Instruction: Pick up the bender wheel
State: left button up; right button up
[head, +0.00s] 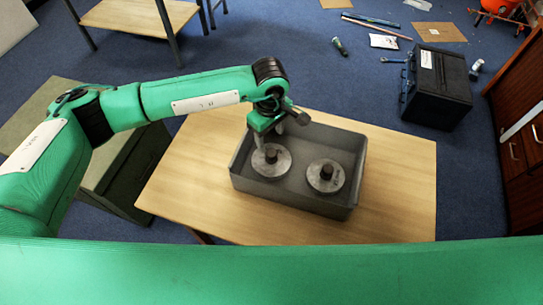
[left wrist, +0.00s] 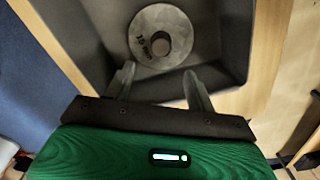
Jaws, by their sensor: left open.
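Two grey metal discs with dark upright centre posts lie in a grey tray (head: 297,196): a left disc (head: 270,168) and a right disc (head: 325,183). The task's name, bender wheel, could fit either one. My left gripper (head: 268,138) is open and empty, pointing down at the tray's back left, close above the left disc. In the left wrist view, one disc (left wrist: 143,33) with a marking near its post lies just beyond the open fingertips (left wrist: 158,70). The fingers appear apart from it. My right gripper is not in view.
The tray stands on a wooden table (head: 398,190), bare to its left and right. The tray walls (left wrist: 220,85) rise around the discs. A black case (head: 437,88) and scattered items lie on the blue floor beyond. A wooden cabinet stands at far right.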

aim_at(271, 153)
pick_arm(q)
notch_tip(271, 153, down, 3)
jog(key=shift+w+r, duration=0.1)
jog(key=shift+w, duration=0.05)
jog(key=shift+s+d+f+p, duration=0.1)
jog(key=shift+s+f+p, duration=0.15)
jog(key=shift+f+p, duration=0.5)
notch_tip(271, 153, down, 4)
jog(key=shift+s+r+p, duration=0.15)
jog(key=shift+r+p, duration=0.1)
jog(key=shift+p, duration=0.45)
jog(key=shift+d+f, duration=0.1)
jog(key=shift+f, duration=0.3)
grip_shut()
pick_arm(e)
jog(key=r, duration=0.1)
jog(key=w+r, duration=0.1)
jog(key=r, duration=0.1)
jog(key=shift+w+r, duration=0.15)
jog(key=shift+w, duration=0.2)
